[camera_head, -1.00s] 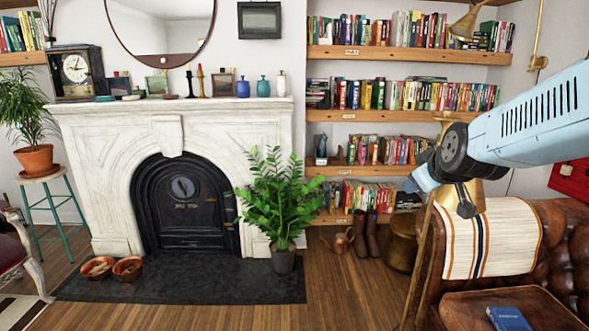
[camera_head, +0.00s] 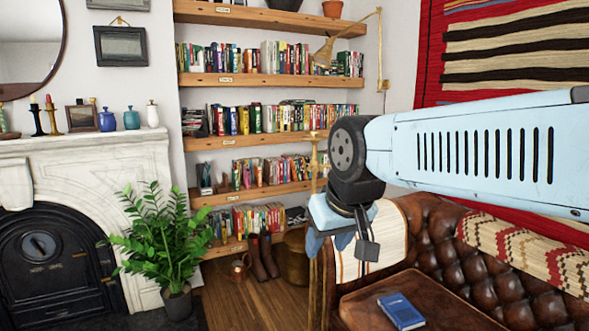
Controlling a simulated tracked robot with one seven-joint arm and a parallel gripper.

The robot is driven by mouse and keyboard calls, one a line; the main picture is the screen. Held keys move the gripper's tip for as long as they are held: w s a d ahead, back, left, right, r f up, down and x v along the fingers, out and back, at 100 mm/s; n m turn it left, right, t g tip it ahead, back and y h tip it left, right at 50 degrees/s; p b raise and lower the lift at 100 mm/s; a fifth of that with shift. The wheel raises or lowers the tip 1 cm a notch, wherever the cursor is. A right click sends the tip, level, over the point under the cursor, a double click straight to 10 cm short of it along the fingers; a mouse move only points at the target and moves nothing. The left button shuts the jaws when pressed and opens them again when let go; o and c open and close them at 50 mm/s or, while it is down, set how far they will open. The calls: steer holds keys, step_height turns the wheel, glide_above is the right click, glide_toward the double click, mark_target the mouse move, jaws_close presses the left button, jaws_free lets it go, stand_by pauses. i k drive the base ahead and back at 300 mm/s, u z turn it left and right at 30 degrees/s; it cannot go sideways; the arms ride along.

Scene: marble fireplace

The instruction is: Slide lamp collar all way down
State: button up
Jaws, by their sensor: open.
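A thin brass lamp pole (camera_head: 313,290) stands upright in the middle of the view, in front of the bookshelves. My gripper (camera_head: 345,240) hangs at the end of my light blue arm, beside and overlapping the pole in the picture. It is open, with nothing seen between its fingers. The gripper and wrist hide part of the pole. I cannot make out the collar clearly, nor tell whether the gripper touches the pole.
A brown leather sofa (camera_head: 440,235) with a blue book (camera_head: 401,311) on its seat stands at the right. A leafy potted plant (camera_head: 160,240) and the fireplace (camera_head: 50,255) are at the left. A brass wall lamp (camera_head: 323,52) juts out above.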

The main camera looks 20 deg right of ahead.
mark_target(312, 163)
steer(key=z, duration=0.55)
steer(key=k, duration=1.25)
steer(key=u, duration=0.7)
steer(key=i, duration=1.9)
steer(key=z, duration=0.9)
steer(key=i, duration=0.35)
steer(key=z, duration=0.3)
